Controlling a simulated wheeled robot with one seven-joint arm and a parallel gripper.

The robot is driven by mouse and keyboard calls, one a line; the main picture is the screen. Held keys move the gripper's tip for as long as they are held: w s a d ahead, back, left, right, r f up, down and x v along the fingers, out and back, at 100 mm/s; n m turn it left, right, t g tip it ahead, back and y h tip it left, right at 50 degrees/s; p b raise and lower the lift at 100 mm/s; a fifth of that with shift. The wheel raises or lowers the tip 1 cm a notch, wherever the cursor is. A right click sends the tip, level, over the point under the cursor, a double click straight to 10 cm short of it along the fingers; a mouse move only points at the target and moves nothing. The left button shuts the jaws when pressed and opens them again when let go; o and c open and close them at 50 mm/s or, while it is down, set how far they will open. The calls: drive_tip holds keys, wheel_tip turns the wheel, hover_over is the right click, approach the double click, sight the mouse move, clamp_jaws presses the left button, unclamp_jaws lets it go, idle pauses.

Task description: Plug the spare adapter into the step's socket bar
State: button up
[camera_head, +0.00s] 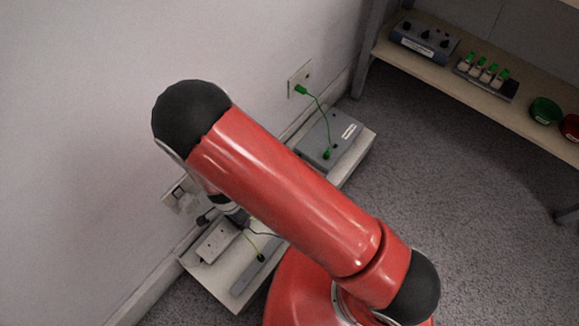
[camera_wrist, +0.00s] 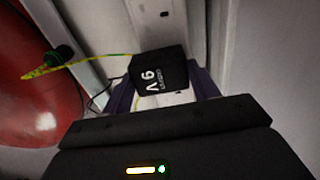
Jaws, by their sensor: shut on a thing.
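In the wrist view a black block-shaped adapter (camera_wrist: 158,70) with white lettering, reading like 9V upside down, sits between the dark fingers of my gripper (camera_wrist: 163,92), which is shut on it. A thin dark cable runs off to its left. The pale socket bar (camera_wrist: 158,22) lies beyond the adapter; I cannot tell whether the two touch. In the head view the socket bar (camera_head: 217,241) lies on the pale step (camera_head: 205,278) by the wall. My red arm covers much of this area, and my gripper is largely hidden behind it.
A yellow-green lead (camera_wrist: 45,70) with a dark green plug lies left of the adapter. A wall socket (camera_head: 181,195) is just above the step. A grey box (camera_head: 325,138) has a green cable to another wall outlet (camera_head: 300,78). A shelf (camera_head: 480,98) holds several items.

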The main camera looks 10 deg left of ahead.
drive_tip(key=o, duration=1)
drive_tip(key=shift+o, duration=0.2)
drive_tip(key=shift+r+p, duration=2.2)
drive_tip(key=shift+r, duration=0.3)
